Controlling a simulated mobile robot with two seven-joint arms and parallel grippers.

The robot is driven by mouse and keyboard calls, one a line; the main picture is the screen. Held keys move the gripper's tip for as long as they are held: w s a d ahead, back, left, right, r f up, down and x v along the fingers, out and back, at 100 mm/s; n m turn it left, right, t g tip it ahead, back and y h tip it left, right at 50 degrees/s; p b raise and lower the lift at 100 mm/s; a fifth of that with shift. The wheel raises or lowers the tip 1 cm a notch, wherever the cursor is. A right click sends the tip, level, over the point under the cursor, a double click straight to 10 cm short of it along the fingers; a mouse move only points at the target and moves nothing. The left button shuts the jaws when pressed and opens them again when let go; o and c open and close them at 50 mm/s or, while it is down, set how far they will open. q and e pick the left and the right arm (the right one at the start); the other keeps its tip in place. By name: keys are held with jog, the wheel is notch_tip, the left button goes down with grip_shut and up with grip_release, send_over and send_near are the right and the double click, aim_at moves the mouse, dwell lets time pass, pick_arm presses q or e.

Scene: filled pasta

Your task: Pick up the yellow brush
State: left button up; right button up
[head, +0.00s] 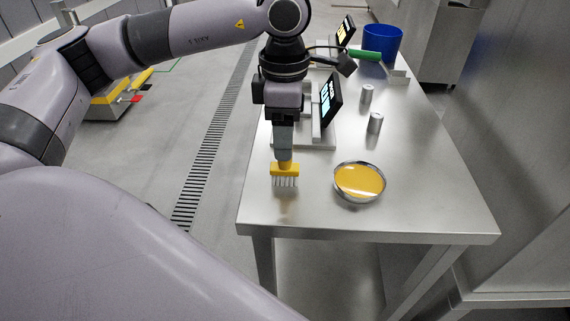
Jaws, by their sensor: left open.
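The yellow brush (285,170) stands upright near the left front part of the steel table, with its pale bristles pointing down. My left gripper (284,155) points straight down over it, with its fingers at the brush's upper part. The fingers are open; they hide the top of the handle, and I cannot tell whether they touch it. My right gripper is not in view.
A round metal dish with yellow content (359,182) sits right of the brush. Two small metal cylinders (375,123), a scale with a dark display (329,104) and a blue bin (382,43) stand farther back on the steel table (430,190). The table's front right is clear.

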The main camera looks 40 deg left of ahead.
pick_arm(q)
jog(key=shift+f, duration=0.2)
grip_shut()
notch_tip(320, 180, up, 11)
jog(key=shift+w+f, duration=0.1)
notch_tip(320, 180, up, 9)
jog(key=p, duration=0.3)
